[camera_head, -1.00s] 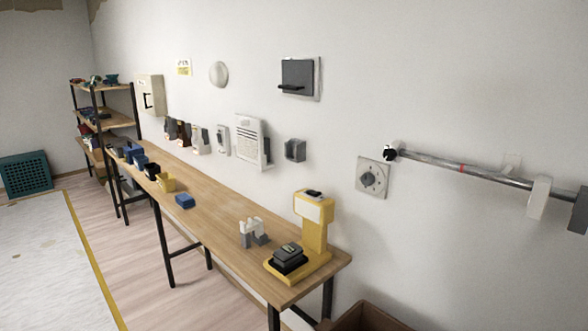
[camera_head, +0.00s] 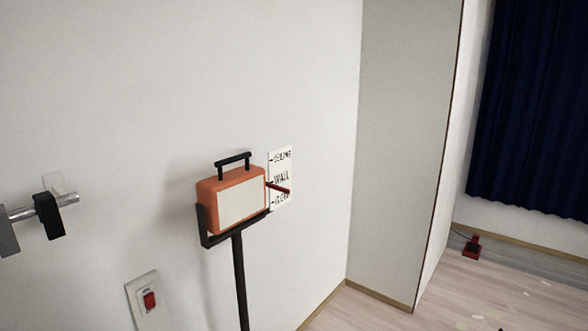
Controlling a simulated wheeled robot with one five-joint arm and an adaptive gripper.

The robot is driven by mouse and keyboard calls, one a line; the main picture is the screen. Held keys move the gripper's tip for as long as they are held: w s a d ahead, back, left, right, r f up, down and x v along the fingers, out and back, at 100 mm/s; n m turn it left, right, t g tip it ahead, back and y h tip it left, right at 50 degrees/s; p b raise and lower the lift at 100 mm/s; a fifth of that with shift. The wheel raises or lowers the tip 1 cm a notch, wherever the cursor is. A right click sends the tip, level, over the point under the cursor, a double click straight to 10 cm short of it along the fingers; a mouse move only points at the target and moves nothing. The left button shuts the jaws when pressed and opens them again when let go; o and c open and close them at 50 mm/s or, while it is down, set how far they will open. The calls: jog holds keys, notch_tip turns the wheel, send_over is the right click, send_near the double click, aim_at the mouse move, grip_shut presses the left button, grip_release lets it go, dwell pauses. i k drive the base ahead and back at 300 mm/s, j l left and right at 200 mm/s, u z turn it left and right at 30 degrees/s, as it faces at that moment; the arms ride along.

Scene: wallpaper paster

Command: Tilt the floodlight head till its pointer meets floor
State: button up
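The floodlight head (camera_head: 234,200) is an orange box with a pale front panel and a black handle (camera_head: 233,160) on top. It sits in a black bracket on a black stand (camera_head: 240,278) close to the wall. A red pointer (camera_head: 279,188) sticks out from its right side. Behind it is a white scale card (camera_head: 281,178) marked CEILING, WALL and, lowest and partly hidden, a word that looks like FLOOR. The pointer lies near the WALL mark, a little below it. My gripper is not in view.
A red switch on a white plate (camera_head: 148,300) is on the wall at lower left. A metal rail with dark and grey clamps (camera_head: 48,214) is at the left edge. A small red object (camera_head: 472,246) lies on the floor by the dark blue curtain (camera_head: 530,115). Floor at right is mostly clear.

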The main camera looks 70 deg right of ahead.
aim_at(230, 197)
jog(key=z, duration=1.8)
jog(key=l+u, duration=0.45)
jog(key=k+l+u, duration=0.15)
jog(key=l+u, duration=0.2)
jog(key=u, duration=0.15)
jog(key=k+l+u, duration=0.15)
jog(key=l+u, duration=0.3)
jog(key=k+l+u, duration=0.2)
jog(key=u, duration=0.3)
jog(key=l+u, duration=0.45)
jog(key=k+l+u, duration=0.1)
jog(key=l+u, duration=0.3)
jog(key=k+l+u, duration=0.15)
jog(key=l+u, duration=0.3)
jog(key=k+l+u, duration=0.2)
jog(key=u, duration=0.25)
jog(key=k+l+u, duration=0.1)
jog(key=l+u, duration=0.35)
jog(key=k+l+u, duration=0.1)
jog(key=l+u, duration=0.3)
jog(key=k+l+u, duration=0.2)
jog(key=u, duration=0.25)
jog(key=k+l+u, duration=0.2)
jog(key=u, duration=0.2)
jog(key=k+l, duration=0.05)
jog(key=l, duration=0.05)
